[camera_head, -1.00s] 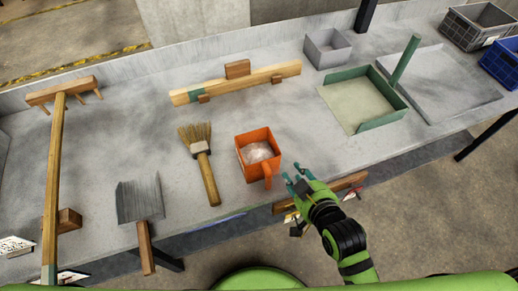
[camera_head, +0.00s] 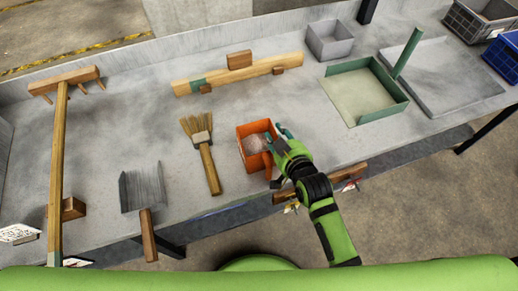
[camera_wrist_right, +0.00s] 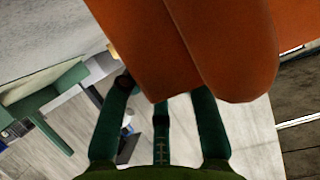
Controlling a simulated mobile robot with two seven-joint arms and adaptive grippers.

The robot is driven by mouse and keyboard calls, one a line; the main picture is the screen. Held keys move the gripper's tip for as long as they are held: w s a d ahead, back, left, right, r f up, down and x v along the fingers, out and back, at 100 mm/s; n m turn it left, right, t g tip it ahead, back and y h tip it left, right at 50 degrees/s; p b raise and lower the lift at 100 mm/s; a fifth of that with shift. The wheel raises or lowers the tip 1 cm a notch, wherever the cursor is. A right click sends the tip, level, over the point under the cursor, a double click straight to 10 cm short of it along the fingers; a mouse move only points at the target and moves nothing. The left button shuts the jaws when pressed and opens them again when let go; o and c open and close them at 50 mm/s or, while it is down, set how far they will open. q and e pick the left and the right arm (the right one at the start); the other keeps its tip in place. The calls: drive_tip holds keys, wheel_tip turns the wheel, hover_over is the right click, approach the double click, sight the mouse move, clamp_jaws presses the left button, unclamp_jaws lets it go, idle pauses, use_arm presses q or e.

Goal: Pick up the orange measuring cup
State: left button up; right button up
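The orange measuring cup (camera_head: 247,163) stands on the grey table near its front edge, with pale contents inside. Its handle points toward the front. My right gripper (camera_head: 279,140) is at the cup's right side, with its fingers partly over the rim in the head view. In the right wrist view the cup's orange surface (camera_wrist_right: 150,45) fills the top centre. The green fingers (camera_wrist_right: 163,115) are spread apart there, and their tips are partly hidden by the cup. I cannot tell whether they touch it. My left gripper is not in view.
A brush (camera_head: 207,158) lies left of the cup, and a dustpan (camera_head: 143,190) lies farther left. A green-walled tray (camera_head: 388,113) and a grey box (camera_head: 330,41) stand to the right and back. A wooden bar (camera_head: 215,80) lies behind; the table between is clear.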

drive_tip(key=shift+w+a+f, duration=0.15)
drive_tip(key=shift+w+f, duration=0.1)
drive_tip(key=shift+w, duration=0.4)
clamp_jaws()
drive_tip(key=shift+r, duration=0.15)
